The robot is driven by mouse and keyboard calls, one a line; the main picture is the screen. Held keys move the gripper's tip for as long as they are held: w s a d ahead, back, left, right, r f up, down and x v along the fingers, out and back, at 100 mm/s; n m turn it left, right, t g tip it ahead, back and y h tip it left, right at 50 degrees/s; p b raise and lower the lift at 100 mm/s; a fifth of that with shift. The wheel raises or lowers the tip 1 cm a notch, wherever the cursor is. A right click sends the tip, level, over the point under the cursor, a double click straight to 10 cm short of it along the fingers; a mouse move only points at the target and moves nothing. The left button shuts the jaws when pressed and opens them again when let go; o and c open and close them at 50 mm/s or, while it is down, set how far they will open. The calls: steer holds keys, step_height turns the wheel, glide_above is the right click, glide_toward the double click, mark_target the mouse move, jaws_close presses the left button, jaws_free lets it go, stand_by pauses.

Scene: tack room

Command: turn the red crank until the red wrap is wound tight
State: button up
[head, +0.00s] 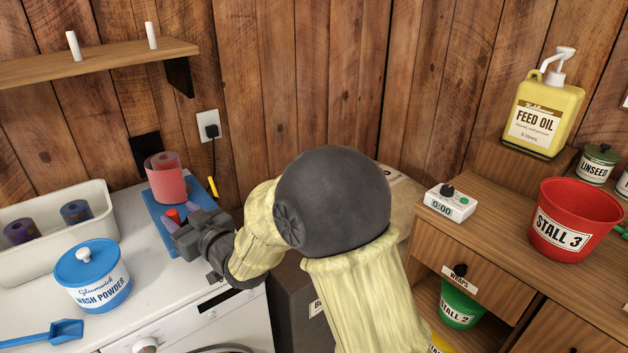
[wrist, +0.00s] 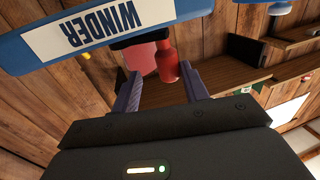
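The blue winder (head: 160,228) stands on the white worktop with the wound red wrap (head: 166,180) at its top. In the wrist view the winder (wrist: 30,45) appears upside down, with its label readable as WINDER. The red crank (wrist: 166,62) has a rounded red handle; a bit of the crank (head: 173,215) shows in the head view. My gripper (head: 182,218) is at the winder's front. In the wrist view my gripper (wrist: 160,90) has its fingers apart, with the crank handle between and just beyond the tips, nearer the right finger. Contact is not clear.
A small yellow piece (head: 212,186) is behind the winder. A timer (head: 450,203) and red bucket (head: 570,220) stand on the right cabinet.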

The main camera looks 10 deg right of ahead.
steer(key=shift+w+d+r+n+g+y+p, duration=0.1)
steer(key=shift+d+n+g+y+p, duration=0.25)
steer(key=shift+n+g+y+p, duration=0.55)
steer(key=shift+w+d+n+g+y+p, duration=0.1)
steer(key=shift+d+n+g+y+p, duration=0.25)
steer(key=shift+n+g+y+p, duration=0.5)
steer(key=n+g+p, duration=0.1)
steer(key=g, duration=0.1)
steer(key=d+n+g+y+p, duration=0.1)
steer(key=n+g+p, duration=0.1)
steer(key=g, duration=0.1)
steer(key=shift+w, duration=0.2)
steer(key=b+v, duration=0.1)
steer(key=v, duration=1.7)
steer(key=w+d+r+m+t+h+p, duration=0.3)
steer(key=w+d+m+t+h+p, duration=0.3)
steer(key=h, duration=0.4)
steer(key=shift+d+r+m+t, duration=0.35)
steer(key=shift+d+m, duration=0.1)
steer(key=shift+d, duration=0.5)
